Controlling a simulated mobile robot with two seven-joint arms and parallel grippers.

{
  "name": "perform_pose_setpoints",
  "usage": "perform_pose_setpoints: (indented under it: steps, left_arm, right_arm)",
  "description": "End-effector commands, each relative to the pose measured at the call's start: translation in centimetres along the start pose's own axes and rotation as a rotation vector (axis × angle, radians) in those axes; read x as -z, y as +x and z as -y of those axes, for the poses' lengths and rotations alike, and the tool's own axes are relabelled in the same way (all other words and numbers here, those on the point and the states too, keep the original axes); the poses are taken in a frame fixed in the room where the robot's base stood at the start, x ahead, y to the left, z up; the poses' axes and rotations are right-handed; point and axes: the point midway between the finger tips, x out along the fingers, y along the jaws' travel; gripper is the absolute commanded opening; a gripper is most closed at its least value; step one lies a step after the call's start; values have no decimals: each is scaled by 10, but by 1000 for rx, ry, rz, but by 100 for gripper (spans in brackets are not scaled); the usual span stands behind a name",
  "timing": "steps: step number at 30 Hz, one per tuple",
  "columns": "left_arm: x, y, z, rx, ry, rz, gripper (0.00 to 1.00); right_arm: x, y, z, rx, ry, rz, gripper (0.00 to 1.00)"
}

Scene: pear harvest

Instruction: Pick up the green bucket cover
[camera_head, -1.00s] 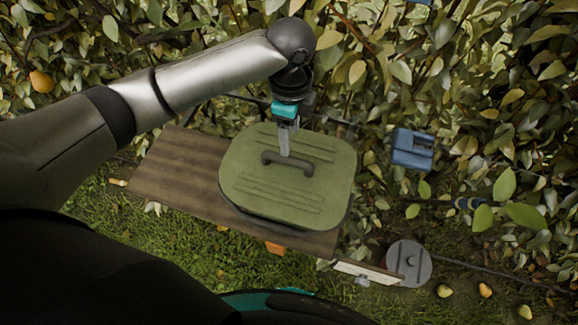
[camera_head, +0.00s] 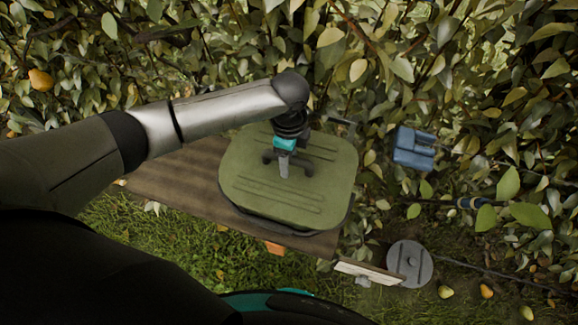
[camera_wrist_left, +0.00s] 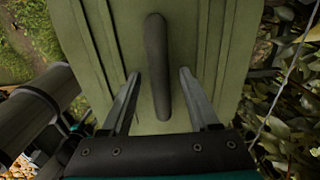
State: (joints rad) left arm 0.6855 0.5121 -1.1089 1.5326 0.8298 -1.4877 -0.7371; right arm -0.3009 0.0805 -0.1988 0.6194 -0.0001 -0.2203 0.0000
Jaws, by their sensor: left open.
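The green bucket cover (camera_head: 290,203) lies on the bucket on the wooden board, a rounded rectangle with ridges and a dark raised handle. My left gripper (camera_head: 284,176) is over the middle of the cover, at the handle, and hides part of it. In the left wrist view the open fingers of my left gripper (camera_wrist_left: 158,88) stand on either side of the dark handle (camera_wrist_left: 156,50), with gaps between. The cover (camera_wrist_left: 212,30) fills the middle of that view. My right gripper is not in view.
The wooden board (camera_head: 180,180) extends left of the cover. A blue object (camera_head: 413,148) is to the right by the hedge. A grey disc (camera_head: 410,263) and several pears lie on the ground at lower right. Dense foliage borders the back.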

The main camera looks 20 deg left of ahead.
Motion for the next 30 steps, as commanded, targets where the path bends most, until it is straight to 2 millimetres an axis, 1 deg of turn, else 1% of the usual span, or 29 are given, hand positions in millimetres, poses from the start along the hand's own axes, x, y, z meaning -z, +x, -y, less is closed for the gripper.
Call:
perform_pose_setpoints:
  steps: [1,2,15,18,30]
  left_arm:
    - [0,0,0,0,0,0,62]
    - [0,0,0,0,0,0,59]
    - [0,-1,0,0,0,0,10]
    - [0,-1,0,0,0,0,0]
    - [0,-1,1,1,-1,0,0]
  right_arm:
    - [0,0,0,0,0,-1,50]
    - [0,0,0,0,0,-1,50]
    - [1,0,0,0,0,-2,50]
    - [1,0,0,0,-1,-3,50]
    - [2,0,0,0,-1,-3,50]
